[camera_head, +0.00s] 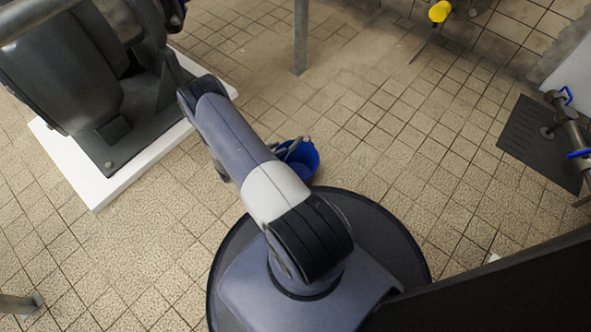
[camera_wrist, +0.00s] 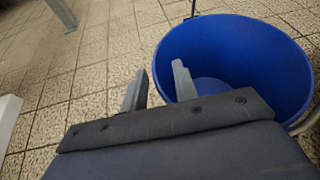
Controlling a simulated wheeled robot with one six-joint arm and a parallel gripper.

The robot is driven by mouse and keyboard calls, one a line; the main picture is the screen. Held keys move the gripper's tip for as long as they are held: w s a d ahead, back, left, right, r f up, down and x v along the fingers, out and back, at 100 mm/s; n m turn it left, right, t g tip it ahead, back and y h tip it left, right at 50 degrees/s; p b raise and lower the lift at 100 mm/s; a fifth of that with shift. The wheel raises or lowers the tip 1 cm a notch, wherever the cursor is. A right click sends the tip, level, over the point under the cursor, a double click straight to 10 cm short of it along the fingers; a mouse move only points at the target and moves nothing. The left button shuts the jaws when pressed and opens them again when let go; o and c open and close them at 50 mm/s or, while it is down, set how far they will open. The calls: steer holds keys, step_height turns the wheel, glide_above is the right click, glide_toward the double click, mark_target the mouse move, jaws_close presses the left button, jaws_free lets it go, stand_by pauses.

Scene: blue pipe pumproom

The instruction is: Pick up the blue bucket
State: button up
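The blue bucket (camera_head: 302,161) stands on the tiled floor just beyond my base, partly hidden behind my arm in the head view. In the wrist view the bucket (camera_wrist: 235,45) fills the right side, its open mouth and inside facing me. My gripper (camera_wrist: 158,72) is open, with a gap between its two grey fingers. The left finger shows outside the bucket's left rim and the right finger shows over its inside. I cannot tell whether either finger touches the wall. In the head view the gripper (camera_head: 291,147) is small beside the bucket's top.
A large dark pump (camera_head: 90,80) stands on a white plinth (camera_head: 135,170) at the left. A grey post (camera_head: 300,38) rises behind the bucket. A dark floor plate (camera_head: 535,140) with pipework lies at the right. The tiled floor right of the bucket is clear.

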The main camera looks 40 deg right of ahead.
steer(key=shift+d+f, duration=0.15)
steer(key=shift+d, duration=0.2)
steer(key=shift+c, duration=0.2)
jaws_close()
steer(key=shift+s, duration=0.1)
stand_by(0.9)
